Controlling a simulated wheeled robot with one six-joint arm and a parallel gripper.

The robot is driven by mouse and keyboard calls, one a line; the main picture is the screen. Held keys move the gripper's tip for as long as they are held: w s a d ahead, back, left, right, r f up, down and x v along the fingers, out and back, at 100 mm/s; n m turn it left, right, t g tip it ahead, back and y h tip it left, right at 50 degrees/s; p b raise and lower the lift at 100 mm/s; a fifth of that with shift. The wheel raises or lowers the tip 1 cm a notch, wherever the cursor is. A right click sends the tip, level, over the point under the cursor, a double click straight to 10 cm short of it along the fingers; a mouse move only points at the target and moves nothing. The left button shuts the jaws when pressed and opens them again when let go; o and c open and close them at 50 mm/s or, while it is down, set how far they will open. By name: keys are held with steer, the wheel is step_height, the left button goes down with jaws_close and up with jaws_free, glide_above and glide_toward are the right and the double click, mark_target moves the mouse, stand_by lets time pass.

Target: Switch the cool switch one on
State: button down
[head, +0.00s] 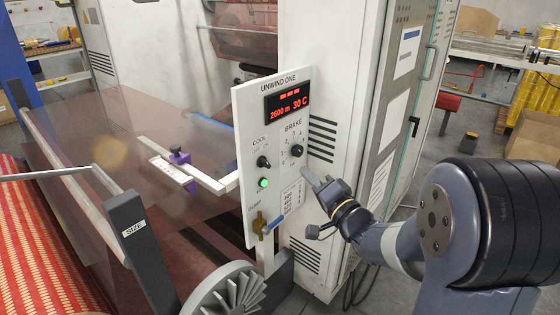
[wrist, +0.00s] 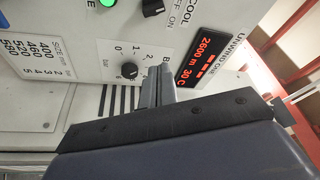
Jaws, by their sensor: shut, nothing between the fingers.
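The cool switch (head: 263,162) is a small black rotary knob on the left side of the white UNWIND ONE panel (head: 249,131), under the COOL label. It also shows at the top edge of the wrist view (wrist: 153,8), partly cut off, beside the OFF and ON marks. Which mark it points to is too small to tell. My gripper (head: 308,176) is shut and empty, to the right of the switch in the head view and apart from it. In the wrist view its fingers (wrist: 158,80) lie between the brake knob and the red display.
The brake knob (head: 297,150) is close to my fingertips in the picture. A lit green button (head: 263,183) is below the switch, and a brass valve with a blue handle (head: 270,224) is lower. A white arm with a purple clamp (head: 179,156) sticks out left of the panel.

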mark_target(264, 163)
steer(key=x, duration=0.9)
steer(key=shift+w+a, duration=0.2)
steer(key=shift+s+a+f+b, duration=0.5)
steer(key=shift+s+a+f, duration=0.25)
steer(key=shift+s+a, duration=0.2)
steer(key=shift+s+a+f, duration=0.2)
steer(key=shift+s+a, duration=0.05)
steer(key=shift+s+m, duration=0.1)
steer(key=shift+m, duration=0.2)
